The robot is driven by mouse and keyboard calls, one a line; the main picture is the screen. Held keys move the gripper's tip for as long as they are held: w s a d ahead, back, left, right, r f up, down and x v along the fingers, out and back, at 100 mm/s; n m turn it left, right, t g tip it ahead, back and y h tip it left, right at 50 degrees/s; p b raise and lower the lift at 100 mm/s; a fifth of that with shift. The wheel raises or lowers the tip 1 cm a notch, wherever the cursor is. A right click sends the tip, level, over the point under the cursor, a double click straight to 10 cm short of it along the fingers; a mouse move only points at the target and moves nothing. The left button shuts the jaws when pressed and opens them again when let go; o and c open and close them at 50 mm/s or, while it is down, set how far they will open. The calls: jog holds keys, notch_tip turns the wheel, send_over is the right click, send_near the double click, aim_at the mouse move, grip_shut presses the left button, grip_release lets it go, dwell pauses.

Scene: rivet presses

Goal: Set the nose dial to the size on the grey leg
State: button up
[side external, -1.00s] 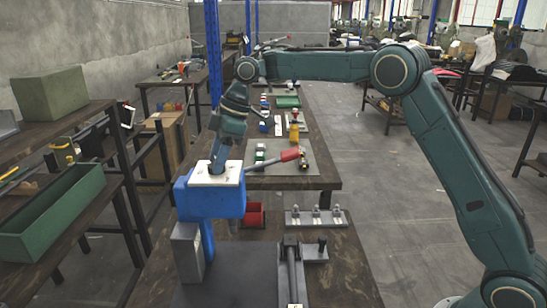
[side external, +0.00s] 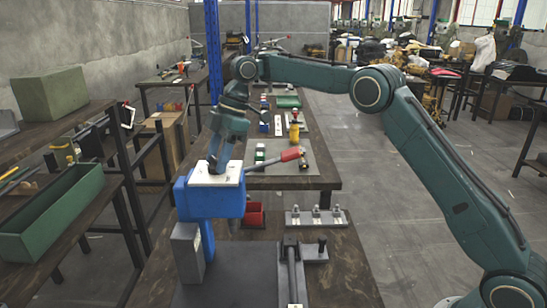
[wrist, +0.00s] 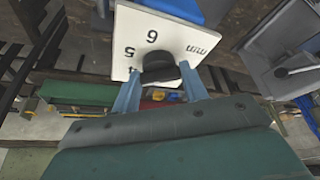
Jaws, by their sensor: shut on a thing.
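The blue press (side external: 210,200) stands on the near bench, with the white dial plate (side external: 203,178) on top of it. In the wrist view the dial plate (wrist: 138,25) shows the marks 6, 5, "mm" and a partly hidden 4. A dark round knob (wrist: 160,66) sits at the plate's edge nearest me. My gripper (wrist: 158,84) is shut on the knob, one finger on each side. It also shows at the plate in the side view (side external: 217,164). The grey leg (side external: 187,252) stands below the press at left; I cannot read a size on it.
A shelf with a green tray (side external: 55,215) stands at left. The aisle at right is clear.

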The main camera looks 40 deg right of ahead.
jog(key=shift+r, duration=0.1)
dwell(0.3)
jog(key=o, duration=1)
jog(key=shift+d+r, duration=0.2)
jog(key=shift+r, duration=0.25)
jog(key=shift+s+d, duration=0.45)
jog(key=shift+d, duration=1.5)
jog(key=shift+s+d, duration=0.45)
jog(key=shift+d, duration=1.55)
jog(key=shift+s+d, duration=0.45)
jog(key=shift+d, duration=1.5)
jog(key=shift+r, duration=0.1)
